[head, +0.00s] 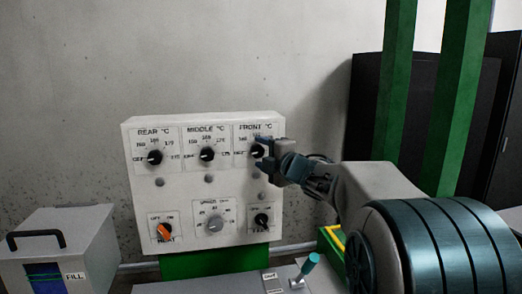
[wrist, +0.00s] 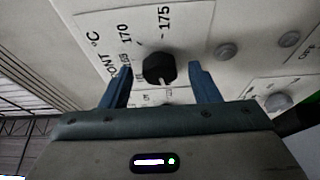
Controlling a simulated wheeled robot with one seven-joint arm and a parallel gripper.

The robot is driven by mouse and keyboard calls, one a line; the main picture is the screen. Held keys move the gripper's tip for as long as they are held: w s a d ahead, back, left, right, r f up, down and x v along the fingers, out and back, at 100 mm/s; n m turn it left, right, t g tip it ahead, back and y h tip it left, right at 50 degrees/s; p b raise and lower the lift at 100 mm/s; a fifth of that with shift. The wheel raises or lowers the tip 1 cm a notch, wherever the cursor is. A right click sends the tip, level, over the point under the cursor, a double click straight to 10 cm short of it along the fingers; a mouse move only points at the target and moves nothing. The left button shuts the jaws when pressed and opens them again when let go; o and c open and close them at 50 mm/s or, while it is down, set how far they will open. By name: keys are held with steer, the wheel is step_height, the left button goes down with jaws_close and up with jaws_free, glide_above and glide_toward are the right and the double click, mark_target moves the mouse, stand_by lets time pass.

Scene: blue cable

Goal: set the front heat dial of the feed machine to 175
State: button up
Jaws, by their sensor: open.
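The front heat dial is a black knob (wrist: 158,67) on the white control panel (wrist: 90,15). In the head view the front dial (head: 257,151) is at the panel's upper right, partly covered by my gripper (head: 264,153). In the wrist view my gripper (wrist: 160,70) is open, with one blue finger on each side of the knob and gaps showing. The knob's white pointer mark points down in the wrist view, toward a label partly hidden by my gripper, on the OFF side. The 175 mark (wrist: 167,17) is at the top of that view.
The middle dial (head: 207,154) and rear dial (head: 154,157) are to the left. Below are an orange heat switch (head: 164,231), a grey dial (head: 215,224) and another black knob (head: 261,220). A grey box (head: 85,250) stands at lower left. Green posts (head: 455,90) rise at right.

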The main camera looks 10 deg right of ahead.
steer(key=shift+w+a, duration=0.2)
steer(key=shift+w, duration=0.3)
steer(key=c, duration=1)
